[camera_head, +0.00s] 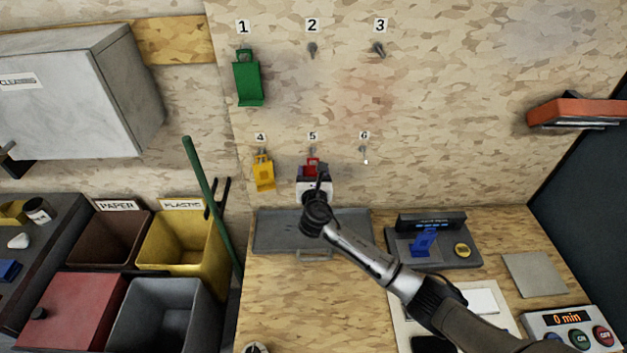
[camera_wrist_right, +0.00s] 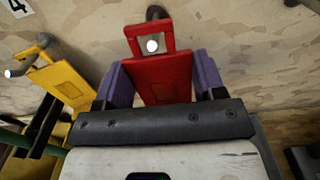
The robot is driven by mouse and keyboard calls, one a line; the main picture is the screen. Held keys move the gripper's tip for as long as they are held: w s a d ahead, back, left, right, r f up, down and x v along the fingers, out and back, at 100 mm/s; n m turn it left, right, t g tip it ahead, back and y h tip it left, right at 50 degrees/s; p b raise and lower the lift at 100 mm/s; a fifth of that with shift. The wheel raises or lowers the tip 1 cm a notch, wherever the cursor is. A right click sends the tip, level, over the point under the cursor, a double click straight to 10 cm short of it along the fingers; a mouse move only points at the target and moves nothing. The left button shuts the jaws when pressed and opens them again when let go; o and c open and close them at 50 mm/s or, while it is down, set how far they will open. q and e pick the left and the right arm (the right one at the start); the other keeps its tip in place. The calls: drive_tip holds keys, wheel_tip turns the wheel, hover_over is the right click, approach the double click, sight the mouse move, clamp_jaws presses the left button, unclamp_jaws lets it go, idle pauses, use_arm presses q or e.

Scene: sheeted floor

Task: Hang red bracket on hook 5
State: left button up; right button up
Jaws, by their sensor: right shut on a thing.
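The red bracket (camera_head: 312,166) is at the wall just below hook 5 (camera_head: 312,150). My right gripper (camera_head: 314,181) is shut on it. In the right wrist view, the purple fingers of my right gripper (camera_wrist_right: 158,82) press on both sides of the red bracket (camera_wrist_right: 158,68). Its square loop is upright. The dark base of hook 5 (camera_wrist_right: 156,13) shows above the loop, and its bright tip shows through the loop's opening. Whether the loop's top bar rests on the hook cannot be told. My left gripper is not in view.
A yellow bracket (camera_head: 264,175) hangs at hook 4, close on the left. A green bracket (camera_head: 248,83) hangs at hook 1. Hooks 2 (camera_head: 312,49), 3 (camera_head: 379,48) and 6 (camera_head: 364,154) are bare. A grey tray (camera_head: 272,232) and a blue bracket (camera_head: 423,243) are below.

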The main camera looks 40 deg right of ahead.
drive_tip(key=shift+b+x, duration=0.7)
drive_tip(key=shift+x, duration=0.3)
drive_tip(key=shift+w+d+f, duration=0.25)
drive_tip(key=shift+w, duration=0.1)
drive_tip(key=shift+w+f, duration=0.1)
drive_tip(key=shift+f, duration=0.1)
drive_tip(key=o, duration=1.1)
drive_tip(key=shift+f, duration=0.1)
